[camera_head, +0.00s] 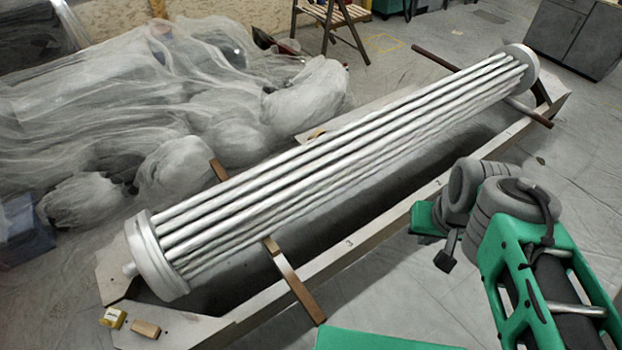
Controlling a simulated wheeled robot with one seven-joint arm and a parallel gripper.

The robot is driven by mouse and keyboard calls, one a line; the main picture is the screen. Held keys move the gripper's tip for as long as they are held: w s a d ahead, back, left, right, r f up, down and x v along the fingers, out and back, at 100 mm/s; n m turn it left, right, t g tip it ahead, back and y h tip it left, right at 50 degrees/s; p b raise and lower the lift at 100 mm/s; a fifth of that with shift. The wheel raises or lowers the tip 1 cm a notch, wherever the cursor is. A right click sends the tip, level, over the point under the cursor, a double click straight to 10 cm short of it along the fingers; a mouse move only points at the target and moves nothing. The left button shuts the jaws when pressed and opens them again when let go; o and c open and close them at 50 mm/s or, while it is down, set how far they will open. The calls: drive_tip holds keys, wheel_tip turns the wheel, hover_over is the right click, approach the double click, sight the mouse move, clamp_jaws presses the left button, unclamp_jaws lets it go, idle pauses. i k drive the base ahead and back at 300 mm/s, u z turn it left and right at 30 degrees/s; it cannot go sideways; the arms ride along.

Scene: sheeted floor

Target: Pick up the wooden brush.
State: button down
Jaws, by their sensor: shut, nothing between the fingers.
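A small brown wooden block-like piece (145,329) lies on the near left corner of the metal frame. It may be the wooden brush, but no bristles can be made out. My gripper (445,260) appears as a small dark end below my grey and green arm, right of centre. It is shut and empty, well to the right of the wooden piece and apart from it. Its fingertips are too small to see clearly.
A long bundle of pale tubes (340,165) rests across the frame (350,243) on wooden bars (293,280). Sheeted clutter (170,100) fills the upper left.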

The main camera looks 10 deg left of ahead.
sight(153, 332)
drive_tip(key=u, duration=0.05)
drive_tip(key=k, duration=0.45)
drive_tip(key=u, duration=0.9)
drive_tip(key=i, duration=1)
drive_tip(key=z, duration=0.05)
drive_tip(key=k, duration=1.1)
drive_tip(key=u, duration=0.8)
drive_tip(key=i, duration=0.9)
drive_tip(key=u, duration=0.75)
drive_tip(key=k, duration=0.5)
drive_tip(key=u, duration=1.05)
